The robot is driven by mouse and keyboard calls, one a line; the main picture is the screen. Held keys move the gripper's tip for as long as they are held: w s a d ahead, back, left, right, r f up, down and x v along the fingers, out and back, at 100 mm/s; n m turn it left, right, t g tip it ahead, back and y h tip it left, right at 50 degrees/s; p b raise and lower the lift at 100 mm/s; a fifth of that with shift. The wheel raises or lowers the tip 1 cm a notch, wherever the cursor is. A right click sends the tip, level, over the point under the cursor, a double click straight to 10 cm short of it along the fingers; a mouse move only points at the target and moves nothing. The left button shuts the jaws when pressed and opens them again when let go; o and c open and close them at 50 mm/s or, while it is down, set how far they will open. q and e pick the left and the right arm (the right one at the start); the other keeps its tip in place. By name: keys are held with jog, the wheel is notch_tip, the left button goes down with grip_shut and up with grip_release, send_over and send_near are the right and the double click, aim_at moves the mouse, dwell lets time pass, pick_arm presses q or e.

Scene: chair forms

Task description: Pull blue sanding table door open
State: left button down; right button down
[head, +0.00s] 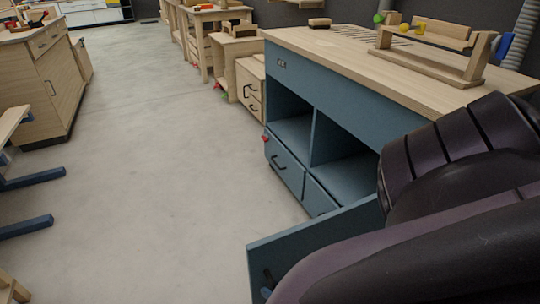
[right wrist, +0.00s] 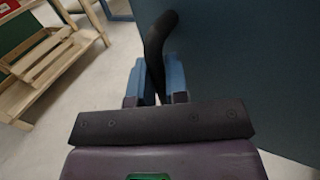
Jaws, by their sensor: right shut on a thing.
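The blue sanding table (head: 345,125) with a pale wooden top stands at the right of the head view. Its blue door (head: 315,238) juts out from the cabinet front at the bottom, standing open. In the right wrist view the door (right wrist: 240,60) fills the right side, with its black handle (right wrist: 155,45) standing off its face. My right gripper (right wrist: 158,88) has its blue fingers shut on the handle. My left gripper is not in view.
Two open compartments (head: 292,128) and lower drawers (head: 284,165) show in the cabinet front. Clear grey floor (head: 170,190) lies left of the door. A wooden cabinet (head: 35,90) and blue-ended legs (head: 30,180) stand at the left. A wooden rack (right wrist: 45,70) shows in the wrist view.

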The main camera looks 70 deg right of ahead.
dwell(0.3)
jog(key=c, duration=1.4)
grip_release()
